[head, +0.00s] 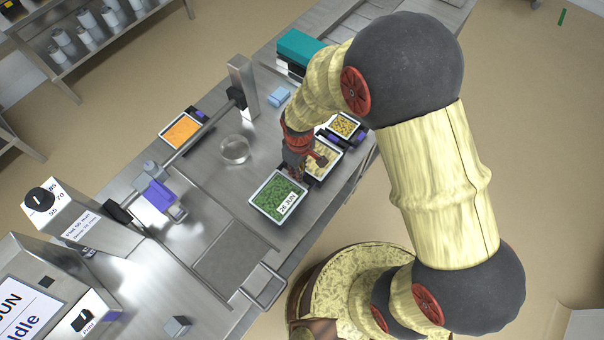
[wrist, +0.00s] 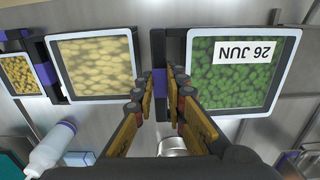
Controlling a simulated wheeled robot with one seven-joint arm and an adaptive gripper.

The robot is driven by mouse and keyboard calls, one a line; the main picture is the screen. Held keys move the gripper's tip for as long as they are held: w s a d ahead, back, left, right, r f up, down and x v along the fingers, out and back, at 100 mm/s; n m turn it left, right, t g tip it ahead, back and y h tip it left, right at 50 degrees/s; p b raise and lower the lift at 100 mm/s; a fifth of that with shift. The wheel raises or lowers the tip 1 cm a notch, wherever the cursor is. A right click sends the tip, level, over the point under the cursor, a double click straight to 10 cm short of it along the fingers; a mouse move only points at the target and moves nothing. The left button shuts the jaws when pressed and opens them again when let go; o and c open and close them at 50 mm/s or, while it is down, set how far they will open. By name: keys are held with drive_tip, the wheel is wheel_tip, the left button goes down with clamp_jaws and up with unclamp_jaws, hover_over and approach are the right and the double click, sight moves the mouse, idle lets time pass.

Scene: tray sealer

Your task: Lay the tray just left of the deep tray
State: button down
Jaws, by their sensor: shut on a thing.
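A tray of green food with a white "26 JUN" label (head: 276,195) lies over the steel table; it also fills the right of the wrist view (wrist: 240,68). My gripper (wrist: 166,92) is shut at this tray's left end, by a black and purple grip piece. In the head view my gripper (head: 296,160) hides part of that end. A tray of pale yellow pieces (wrist: 97,64) is on the other side of my fingers, partly hidden by my arm in the head view (head: 324,158). I cannot tell which tray is the deep one, or whether the green tray touches the table.
A smaller tray of yellow pieces (head: 344,126) and a tray of orange food (head: 181,131) stand on the table. A round clear bowl (head: 235,149) stands near the middle. A sunken metal plate (head: 232,252) and the sealer (head: 80,225) are at lower left. A white bottle (wrist: 50,148) shows in the wrist view.

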drive_tip(key=shift+f+b, duration=2.4)
drive_tip(key=shift+f, duration=1.15)
drive_tip(key=c, duration=1.7)
unclamp_jaws()
drive_tip(key=shift+c, duration=0.2)
drive_tip(key=shift+s, duration=0.1)
drive_tip(key=shift+c, duration=0.4)
drive_tip(key=shift+c, duration=1.2)
drive_tip(key=shift+r+p, duration=0.1)
drive_tip(key=shift+p, duration=0.2)
